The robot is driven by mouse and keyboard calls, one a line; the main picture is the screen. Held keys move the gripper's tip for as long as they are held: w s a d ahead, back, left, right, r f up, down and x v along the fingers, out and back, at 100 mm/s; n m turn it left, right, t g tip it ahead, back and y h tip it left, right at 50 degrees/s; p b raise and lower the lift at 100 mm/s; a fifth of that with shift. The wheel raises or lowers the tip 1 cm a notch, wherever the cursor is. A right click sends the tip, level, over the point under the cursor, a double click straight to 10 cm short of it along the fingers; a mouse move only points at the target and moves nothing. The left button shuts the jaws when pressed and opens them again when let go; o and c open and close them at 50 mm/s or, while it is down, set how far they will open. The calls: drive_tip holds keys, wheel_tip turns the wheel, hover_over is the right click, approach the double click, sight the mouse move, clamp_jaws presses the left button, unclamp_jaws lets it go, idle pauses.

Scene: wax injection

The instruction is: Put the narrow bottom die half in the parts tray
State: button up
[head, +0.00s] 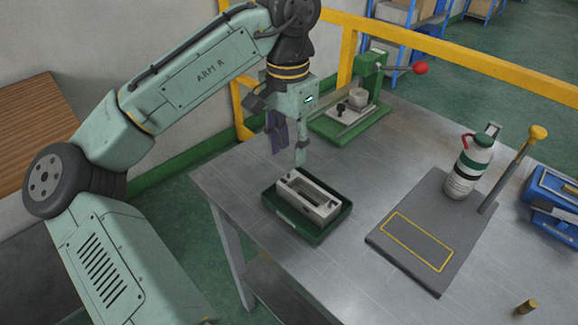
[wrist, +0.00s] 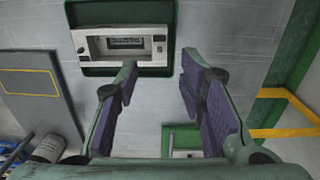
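A pale grey rectangular die half (head: 322,208) with a hollow middle lies in the green parts tray (head: 322,240). Whether it is the narrow bottom half I cannot tell for sure. The die half also shows in the wrist view (wrist: 90,48), inside the green-rimmed tray (wrist: 100,12). My gripper (head: 289,150) is above and behind the tray in the head view, apart from the die half. Its purple-padded fingers are spread and empty, as the wrist view also shows (wrist: 160,75). No other die half is clearly visible.
A green press (head: 368,75) with a red knob stands at the back. A grey board (head: 388,238) with an empty yellow outline (head: 418,242) bears a bottle (head: 468,168). A post (head: 510,175), a blue device (head: 552,200) and a brass cylinder (head: 525,309) are at the right.

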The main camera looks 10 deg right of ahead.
drive_tip(key=shift+r, duration=2.4)
